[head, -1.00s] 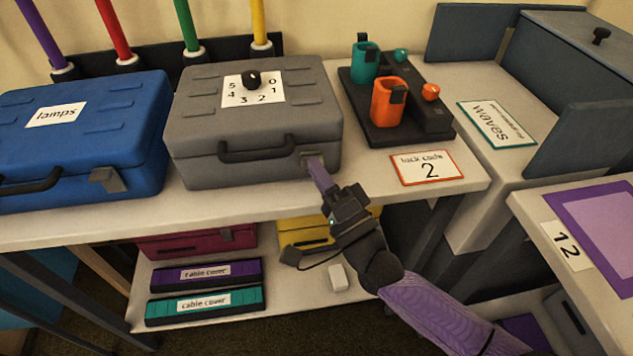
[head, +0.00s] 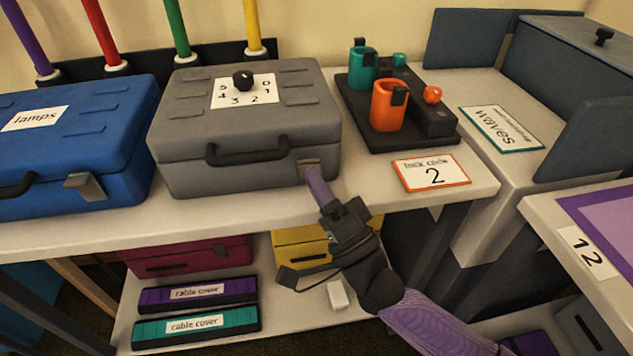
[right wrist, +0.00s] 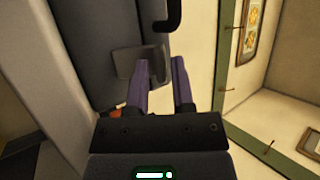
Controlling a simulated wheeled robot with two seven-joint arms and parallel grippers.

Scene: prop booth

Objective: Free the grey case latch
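The grey case (head: 245,160) sits closed on the bench, with a black handle and a black knob (head: 243,80) on a numbered white label on its lid. Its grey latch (head: 308,166) is at the right of the front face. My right gripper (head: 315,178) is at the latch, purple fingers pointing up at it. In the right wrist view the fingers (right wrist: 161,64) are apart with a gap between them. The latch plate (right wrist: 124,64) shows behind and left of the left finger; I cannot tell whether they touch. My left gripper is not in view.
A blue case (head: 70,140) stands left of the grey one. A card reading 2 (head: 431,173) and a black tray (head: 436,138) with orange and teal mugs are at right. The lower shelf holds yellow and maroon cases and two cable covers (head: 195,293).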

